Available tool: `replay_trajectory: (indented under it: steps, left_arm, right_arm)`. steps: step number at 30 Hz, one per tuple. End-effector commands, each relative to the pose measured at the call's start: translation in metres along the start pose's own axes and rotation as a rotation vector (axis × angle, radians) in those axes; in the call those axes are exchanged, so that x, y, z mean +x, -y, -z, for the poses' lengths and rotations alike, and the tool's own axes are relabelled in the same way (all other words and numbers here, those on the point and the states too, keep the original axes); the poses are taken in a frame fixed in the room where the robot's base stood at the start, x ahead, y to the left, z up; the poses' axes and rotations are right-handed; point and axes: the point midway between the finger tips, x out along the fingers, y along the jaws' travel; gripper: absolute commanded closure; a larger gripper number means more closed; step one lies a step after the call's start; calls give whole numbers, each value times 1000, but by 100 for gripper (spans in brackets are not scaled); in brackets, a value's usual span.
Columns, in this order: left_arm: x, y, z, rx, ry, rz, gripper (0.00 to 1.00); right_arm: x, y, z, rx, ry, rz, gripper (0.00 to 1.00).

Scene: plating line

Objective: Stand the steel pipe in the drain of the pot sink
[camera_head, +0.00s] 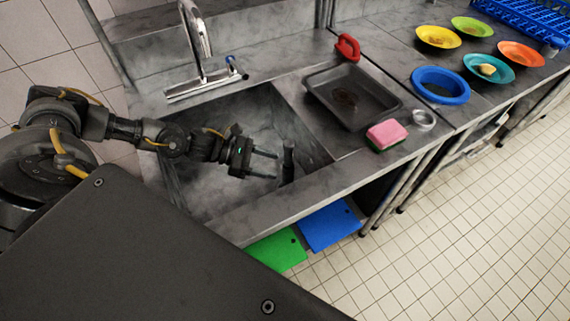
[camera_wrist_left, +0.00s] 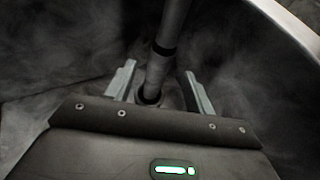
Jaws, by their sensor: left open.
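The steel pipe (camera_head: 288,161) stands roughly upright in the pot sink (camera_head: 215,185), near its right side. In the left wrist view the pipe (camera_wrist_left: 158,68) runs down between my finger lines to a dark round spot at the sink floor. It looks seated in the drain (camera_wrist_left: 172,98), though my gripper body hides part of the base. My left gripper (camera_head: 276,166) is open inside the sink, its fingertips just short of or beside the pipe in the head view. The left wrist view shows both fingers (camera_wrist_left: 159,72) spread apart, with no clear contact. My right gripper is out of view.
A faucet (camera_head: 196,50) rises behind the sink. On the counter are a dark tray (camera_head: 385,103), a pink sponge (camera_head: 386,134), a red object (camera_head: 347,47) and a blue bowl (camera_head: 463,98). Several coloured plates and a blue rack (camera_head: 525,18) stand farther right. Green and blue boards (camera_head: 331,225) lie below.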

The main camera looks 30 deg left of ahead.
Motion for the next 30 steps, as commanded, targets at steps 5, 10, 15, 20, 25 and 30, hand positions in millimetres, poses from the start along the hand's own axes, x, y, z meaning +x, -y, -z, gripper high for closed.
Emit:
replay_trajectory:
  steps: [5,10,15,20,25,30]
  left_arm:
    - [-29,0,2,0,-1,0,46]
    - [-41,1,0,-1,0,2,46]
    - [-43,1,-1,0,0,2,46]
    - [-43,1,-1,0,0,2,46]
    - [-43,0,0,0,0,2,46]
    - [-45,0,-6,0,0,2,46]
  right_arm:
    - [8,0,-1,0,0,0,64]
    - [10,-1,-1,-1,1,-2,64]
    - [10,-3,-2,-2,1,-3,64]
    - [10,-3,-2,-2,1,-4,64]
    - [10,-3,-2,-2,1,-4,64]
    - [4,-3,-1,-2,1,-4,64]
